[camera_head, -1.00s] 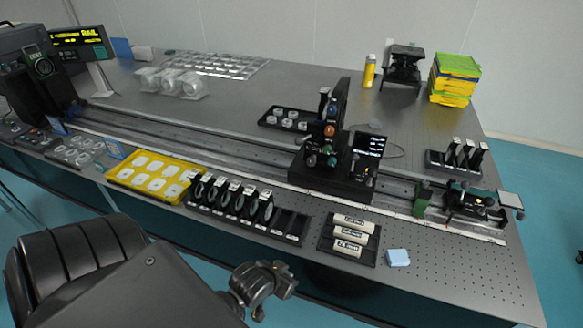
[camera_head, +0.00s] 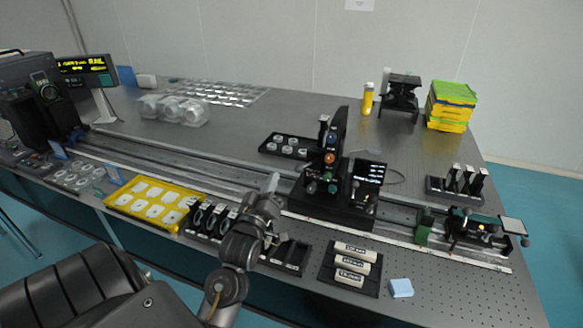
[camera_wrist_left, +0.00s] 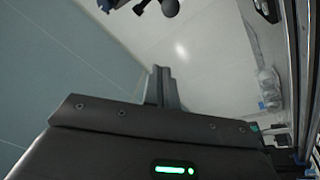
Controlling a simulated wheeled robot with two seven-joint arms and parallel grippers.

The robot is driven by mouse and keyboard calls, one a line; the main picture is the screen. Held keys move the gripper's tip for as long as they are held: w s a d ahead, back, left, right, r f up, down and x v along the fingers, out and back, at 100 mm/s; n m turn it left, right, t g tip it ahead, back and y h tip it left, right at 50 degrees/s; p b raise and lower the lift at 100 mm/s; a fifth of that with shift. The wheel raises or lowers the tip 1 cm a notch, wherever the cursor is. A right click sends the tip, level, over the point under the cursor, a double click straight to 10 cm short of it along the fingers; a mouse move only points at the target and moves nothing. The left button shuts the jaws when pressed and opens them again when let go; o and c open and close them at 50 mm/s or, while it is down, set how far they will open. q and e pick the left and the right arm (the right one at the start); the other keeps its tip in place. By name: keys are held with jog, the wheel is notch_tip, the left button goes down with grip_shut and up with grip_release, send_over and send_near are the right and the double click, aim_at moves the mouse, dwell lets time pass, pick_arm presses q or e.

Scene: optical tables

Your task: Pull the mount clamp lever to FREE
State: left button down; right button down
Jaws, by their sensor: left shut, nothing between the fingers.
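The black optical mount (camera_head: 336,133) stands upright on its dark base (camera_head: 325,208) on the long rail, with several coloured knobs on its near side. A small lever-like part with a light tip (camera_head: 371,203) shows at the right of the base. I cannot tell whether it is the clamp lever, or read any FREE mark. My right gripper is out of view.
A small display (camera_head: 369,173) stands right of the mount. A holder of labelled cylinders (camera_head: 334,277) and a blue pad (camera_head: 401,288) lie along the front edge.

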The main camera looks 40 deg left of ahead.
aim_at(303, 166)
pick_arm(q)
jog(key=p+x, duration=0.3)
jog(key=x, duration=0.7)
jog(key=d+f, duration=0.1)
jog(key=d+f+p, duration=0.1)
jog(key=f, duration=0.1)
jog(key=shift+w+d+f, duration=0.15)
jog(key=shift+w+f, duration=0.05)
jog(key=shift+f, duration=0.05)
